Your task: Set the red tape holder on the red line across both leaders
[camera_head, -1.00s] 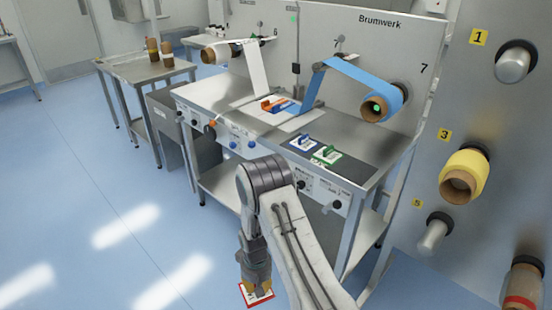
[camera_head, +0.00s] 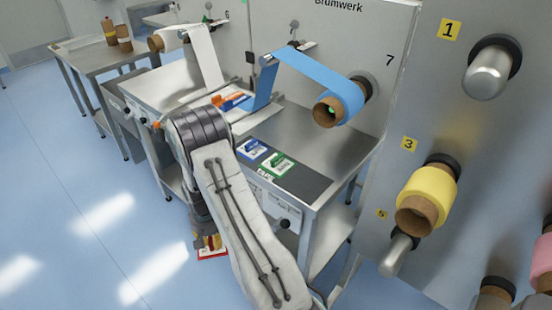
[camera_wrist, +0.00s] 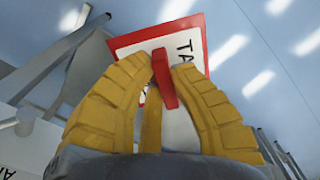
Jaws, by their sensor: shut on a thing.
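The red tape holder (camera_wrist: 190,27) is a white plate with a red rim, lettering and a red upright grip. My gripper (camera_wrist: 162,65) is shut on that red grip with its yellow fingers. In the head view the holder (camera_head: 212,253) shows only in part, low beside the splicing table, with my arm hiding much of it and of my gripper (camera_head: 208,240). The white leader (camera_head: 205,55) and the blue leader (camera_head: 318,70) run down to the splicing table. The red line cannot be made out; my arm hides part of the table there.
An orange and blue piece (camera_head: 232,100) lies between the leaders. A blue holder (camera_head: 251,149) and a green holder (camera_head: 278,163) sit on a dark mat (camera_head: 305,182) at the table's front. A roll rack (camera_head: 450,110) stands at right. Floor at left is clear.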

